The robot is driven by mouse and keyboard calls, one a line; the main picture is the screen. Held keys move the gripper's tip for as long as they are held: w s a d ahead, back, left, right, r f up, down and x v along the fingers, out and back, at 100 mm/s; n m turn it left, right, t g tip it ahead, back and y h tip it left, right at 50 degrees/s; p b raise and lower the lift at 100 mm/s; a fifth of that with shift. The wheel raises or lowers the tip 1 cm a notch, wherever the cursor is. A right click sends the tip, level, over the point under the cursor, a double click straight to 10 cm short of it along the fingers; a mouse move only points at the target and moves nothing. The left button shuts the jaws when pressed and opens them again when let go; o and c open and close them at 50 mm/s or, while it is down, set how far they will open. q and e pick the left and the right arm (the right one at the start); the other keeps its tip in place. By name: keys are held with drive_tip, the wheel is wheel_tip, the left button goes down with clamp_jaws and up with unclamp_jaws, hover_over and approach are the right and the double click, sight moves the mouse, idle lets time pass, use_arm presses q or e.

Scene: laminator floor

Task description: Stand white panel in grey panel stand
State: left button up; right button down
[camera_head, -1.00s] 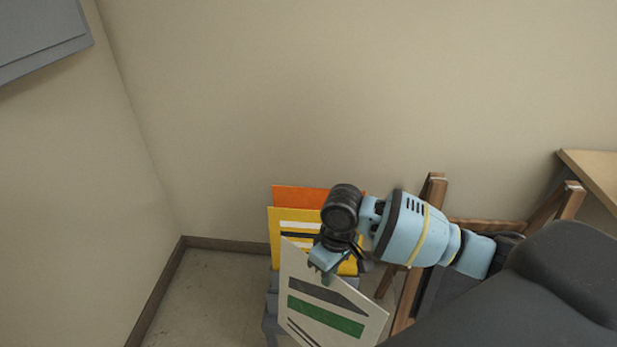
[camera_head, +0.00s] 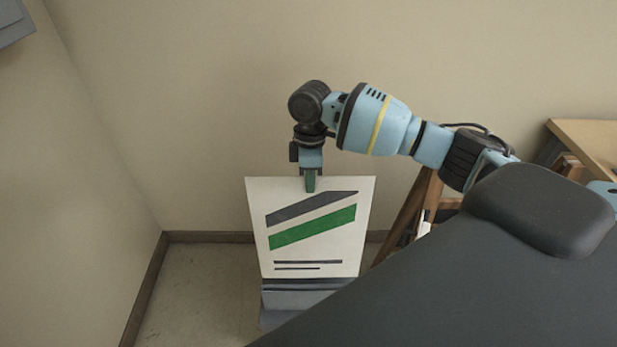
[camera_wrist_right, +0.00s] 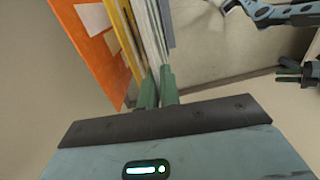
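The white panel (camera_head: 312,235) with grey and green stripes hangs upright and faces the head camera. My right gripper (camera_head: 310,182) is shut on the middle of its top edge. In the right wrist view the white panel (camera_wrist_right: 149,32) runs between the fingertips (camera_wrist_right: 159,90). The grey panel stand (camera_head: 292,299) is directly below the panel in the head view. The panel's bottom edge meets the stand's top in the picture; I cannot tell whether it is in a slot. My left gripper (camera_wrist_right: 295,76) appears small at the right of the wrist view, its opening unclear.
An orange panel (camera_wrist_right: 84,40) and a yellow panel (camera_wrist_right: 124,42) stand beside the white one in the wrist view; the white panel hides them in the head view. A wooden frame (camera_head: 408,215) and a wooden table (camera_head: 590,140) are at the right. Walls rise behind and left.

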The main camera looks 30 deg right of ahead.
sight(310, 216)
use_arm(q)
drive_tip(key=shift+s, duration=0.1)
use_arm(e)
drive_tip(key=shift+f, duration=0.1)
